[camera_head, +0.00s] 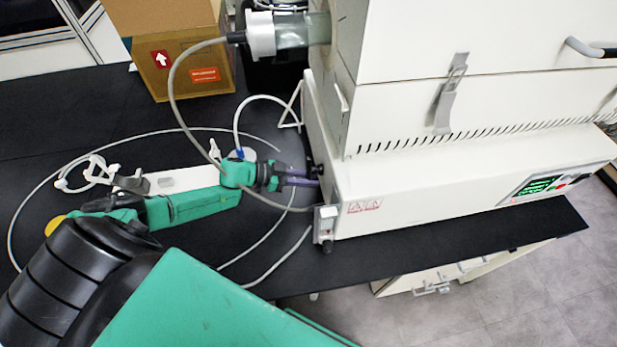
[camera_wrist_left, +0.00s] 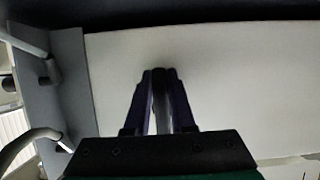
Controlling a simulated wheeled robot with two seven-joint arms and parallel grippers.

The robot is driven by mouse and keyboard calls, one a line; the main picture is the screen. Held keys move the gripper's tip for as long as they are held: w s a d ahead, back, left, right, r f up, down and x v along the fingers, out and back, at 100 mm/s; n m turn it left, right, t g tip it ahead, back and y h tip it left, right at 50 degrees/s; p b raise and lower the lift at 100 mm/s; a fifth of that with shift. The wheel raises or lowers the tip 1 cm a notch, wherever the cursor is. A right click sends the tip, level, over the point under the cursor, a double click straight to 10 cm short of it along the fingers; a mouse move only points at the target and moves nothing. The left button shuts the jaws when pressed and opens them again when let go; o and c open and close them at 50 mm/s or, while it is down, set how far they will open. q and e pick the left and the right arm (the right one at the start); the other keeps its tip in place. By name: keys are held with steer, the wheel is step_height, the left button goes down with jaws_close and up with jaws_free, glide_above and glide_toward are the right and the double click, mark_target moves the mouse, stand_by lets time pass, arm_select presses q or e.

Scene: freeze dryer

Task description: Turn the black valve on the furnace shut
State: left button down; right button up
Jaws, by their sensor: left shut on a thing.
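The furnace (camera_head: 455,185) is a large cream-white box on the black bench, with its left side facing my gripper. The black valve (camera_head: 317,169) shows as a small dark knob low on that side, partly hidden by the fingers. My left gripper (camera_head: 305,178) reaches it from the left, with its purple-grey fingers at the side panel. In the left wrist view the fingers (camera_wrist_left: 160,85) are close together around a narrow dark piece in front of the pale panel. The gripper is shut on this piece, which seems to be the valve; its turn angle cannot be told. My right gripper is not in view.
More hoses lie on the black bench (camera_head: 75,110). A cardboard box (camera_head: 165,75) stands behind. A small switch box (camera_head: 326,223) is near the gripper.

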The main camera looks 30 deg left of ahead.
arm_select(q)
steer(key=c, duration=0.8)
jaws_free()
steer(key=shift+o, duration=0.2)
steer(key=v, duration=1.4)
steer(key=shift+s+a, duration=0.15)
